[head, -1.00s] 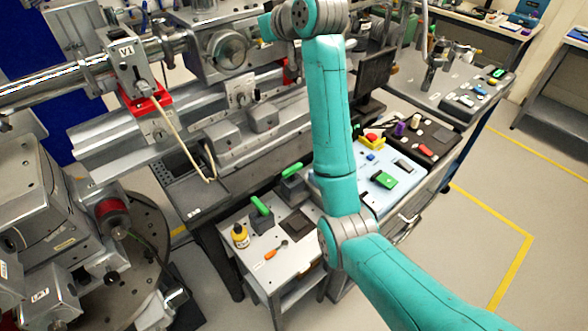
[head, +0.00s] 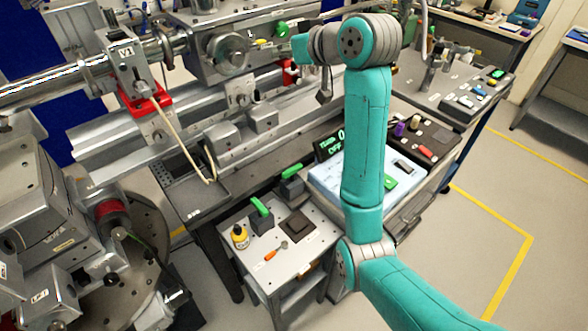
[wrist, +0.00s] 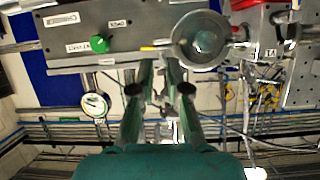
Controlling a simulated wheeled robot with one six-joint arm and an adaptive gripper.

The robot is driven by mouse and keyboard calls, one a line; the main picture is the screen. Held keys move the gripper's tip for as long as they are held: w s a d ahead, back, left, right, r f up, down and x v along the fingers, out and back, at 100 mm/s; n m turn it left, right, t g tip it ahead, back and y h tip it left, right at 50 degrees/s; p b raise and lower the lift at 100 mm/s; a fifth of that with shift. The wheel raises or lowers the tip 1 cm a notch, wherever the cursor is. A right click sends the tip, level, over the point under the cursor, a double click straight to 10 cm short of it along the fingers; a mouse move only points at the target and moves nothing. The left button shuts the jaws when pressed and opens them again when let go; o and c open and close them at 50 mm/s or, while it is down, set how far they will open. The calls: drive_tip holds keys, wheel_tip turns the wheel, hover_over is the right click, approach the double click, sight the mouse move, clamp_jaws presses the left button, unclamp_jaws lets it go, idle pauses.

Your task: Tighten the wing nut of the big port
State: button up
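The round port (wrist: 200,40) is a metal flange with a glassy centre on the chamber; the head view also shows it (head: 232,52). A thin yellow-tipped part (wrist: 152,47) sticks out from its left side in the wrist view. I cannot clearly make out a wing nut. My gripper (wrist: 160,72) is open, its fingers apart with nothing visibly held. In the wrist view its tips lie just below and left of the port; the depth gap is unclear. In the head view my wrist is right of the port, and the fingers are not clear.
The chamber (wrist: 65,28) has a green knob (wrist: 97,44), with a dial gauge (wrist: 92,103) below it. A red bracket (head: 150,102) sits by the beam pipe.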

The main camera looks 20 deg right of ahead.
drive_tip(key=s+f+m, duration=0.1)
drive_tip(key=s+f, duration=0.2)
drive_tip(key=f, duration=0.6)
drive_tip(key=s+a+f+m+h, duration=0.1)
drive_tip(key=s+f, duration=0.2)
drive_tip(key=f, duration=0.6)
drive_tip(key=s+f+m+t, duration=0.1)
drive_tip(key=s+f, duration=0.2)
drive_tip(key=f, duration=0.5)
drive_tip(key=shift+s+a+f+h, duration=0.3)
drive_tip(key=shift+s+f+h, duration=0.05)
drive_tip(key=shift+f+h, duration=0.05)
